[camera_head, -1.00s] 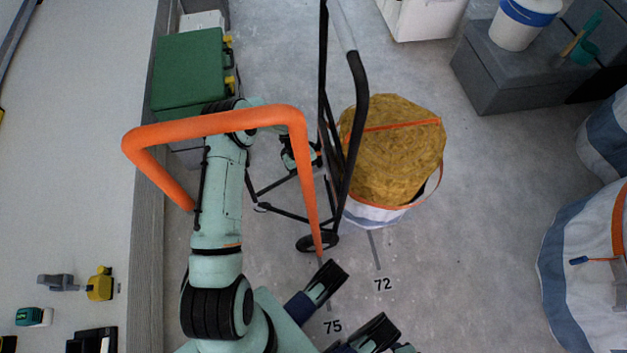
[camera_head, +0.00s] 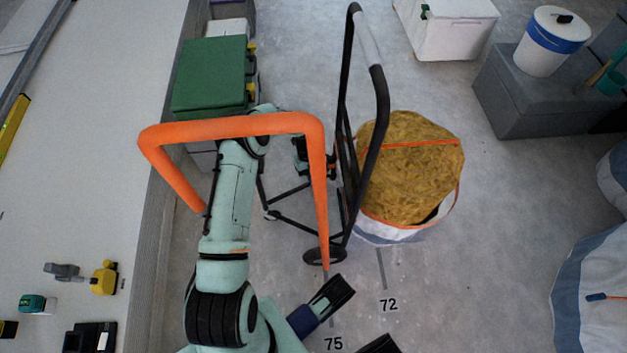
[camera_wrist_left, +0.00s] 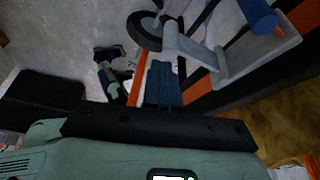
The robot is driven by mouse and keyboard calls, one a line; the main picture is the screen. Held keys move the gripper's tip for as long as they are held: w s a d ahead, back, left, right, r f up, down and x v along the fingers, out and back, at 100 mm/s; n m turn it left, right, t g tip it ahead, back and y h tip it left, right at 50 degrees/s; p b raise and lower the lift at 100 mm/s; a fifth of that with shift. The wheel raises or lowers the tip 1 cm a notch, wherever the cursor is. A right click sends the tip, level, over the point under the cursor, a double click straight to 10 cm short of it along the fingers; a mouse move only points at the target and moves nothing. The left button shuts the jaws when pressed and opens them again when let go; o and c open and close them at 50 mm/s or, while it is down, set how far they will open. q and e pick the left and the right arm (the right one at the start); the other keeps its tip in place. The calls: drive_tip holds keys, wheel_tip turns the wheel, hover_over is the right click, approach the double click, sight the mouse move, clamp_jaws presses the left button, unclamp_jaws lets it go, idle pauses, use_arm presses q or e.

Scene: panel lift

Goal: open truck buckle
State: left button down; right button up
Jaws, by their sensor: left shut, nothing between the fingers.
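The black hand truck (camera_head: 378,150) stands upright against a round white bag of yellow straw-like fill (camera_head: 415,165) in the head view. An orange strap (camera_head: 425,143) crosses the bag. In the left wrist view, a pale grey metal part with a blue cylinder (camera_wrist_left: 258,15) shows at upper right beside orange strips; it looks like the buckle, but I cannot be sure. My left gripper (camera_head: 313,160) is beside the truck frame, partly hidden. Its dark blue fingers (camera_wrist_left: 164,85) are shut and empty, just left of and below the grey part; contact is unclear.
An orange tube frame (camera_head: 235,126) passes over my left arm. A green case (camera_head: 210,75) stands left of the truck. A grey block with a white bucket (camera_head: 552,42) is at upper right.

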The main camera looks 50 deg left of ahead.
use_arm(q)
drive_tip(key=shift+a+r, duration=0.15)
drive_tip(key=shift+a, duration=0.35)
drive_tip(key=shift+w+a+r, duration=0.1)
drive_tip(key=shift+r, duration=0.15)
drive_tip(key=p+v, duration=0.3)
drive_tip(key=v, duration=0.9)
drive_tip(key=shift+d+r, duration=0.3)
drive_tip(key=shift+d, duration=0.05)
use_arm(e)
drive_tip(key=w+r+t, duration=0.2)
drive_tip(key=w+r, duration=0.2)
drive_tip(key=w, duration=0.2)
drive_tip(key=shift+a+r, duration=0.25)
drive_tip(key=shift+a, duration=0.15)
drive_tip(key=shift+s, duration=0.1)
